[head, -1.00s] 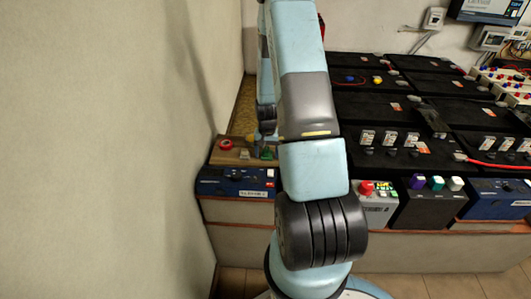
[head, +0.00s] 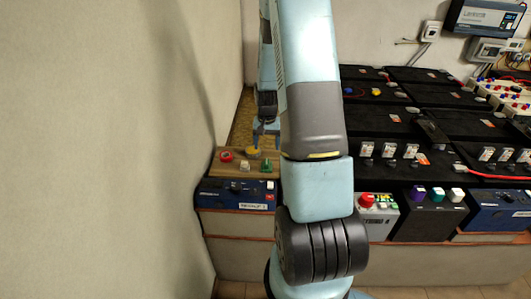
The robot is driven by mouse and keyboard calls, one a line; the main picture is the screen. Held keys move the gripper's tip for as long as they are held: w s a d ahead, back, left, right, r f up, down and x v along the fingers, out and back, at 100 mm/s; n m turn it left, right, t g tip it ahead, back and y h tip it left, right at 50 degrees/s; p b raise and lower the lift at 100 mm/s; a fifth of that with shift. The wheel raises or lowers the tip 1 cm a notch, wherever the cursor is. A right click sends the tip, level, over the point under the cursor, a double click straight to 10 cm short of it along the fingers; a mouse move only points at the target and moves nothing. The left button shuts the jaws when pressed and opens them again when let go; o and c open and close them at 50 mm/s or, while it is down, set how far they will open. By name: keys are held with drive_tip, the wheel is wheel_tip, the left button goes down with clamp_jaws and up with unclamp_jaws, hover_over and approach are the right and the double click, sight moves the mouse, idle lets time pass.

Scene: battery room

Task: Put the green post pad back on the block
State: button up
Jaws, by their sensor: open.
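A wooden block (head: 228,171) lies on top of a blue-fronted unit at the left, close to the wall. A small green piece (head: 267,164), apparently the green post pad, shows at the block's right end. Whether it is seated or loose I cannot tell. A red ring-like piece (head: 226,156), a yellow round piece (head: 252,153) and a pale piece (head: 244,167) are also on the block. My gripper (head: 266,140) is open and points down just behind and above the green piece, apart from it. Its fingers look empty, though they are small and partly blurred.
The cream wall (head: 110,150) stands close on the left. Black batteries (head: 400,120) fill the bench on the right. Boxes with a red button (head: 367,199) and with purple, green and white caps (head: 437,183) stand along the front. My arm covers the middle of the view.

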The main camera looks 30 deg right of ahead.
drive_tip(key=s+a+r+n+t, duration=0.1)
drive_tip(key=s+a+r, duration=0.15)
drive_tip(key=r, duration=0.55)
drive_tip(key=s+a+r+n+t, duration=0.1)
drive_tip(key=a+r, duration=0.3)
drive_tip(key=r, duration=0.3)
drive_tip(key=s+a+r+n, duration=0.1)
drive_tip(key=s+a+r, duration=0.15)
drive_tip(key=r, duration=0.55)
drive_tip(key=s+a+r+n+t, duration=0.1)
drive_tip(key=s+a+r+n, duration=0.1)
drive_tip(key=s+a+r, duration=0.3)
drive_tip(key=s+a+r+n+t, duration=0.1)
drive_tip(key=s+a+r, duration=0.4)
drive_tip(key=s, duration=0.9)
wheel_tip(320, 180, up, 3)
drive_tip(key=shift+s+f+n+t, duration=0.15)
drive_tip(key=shift+n+t, duration=0.25)
drive_tip(key=shift+t, duration=0.4)
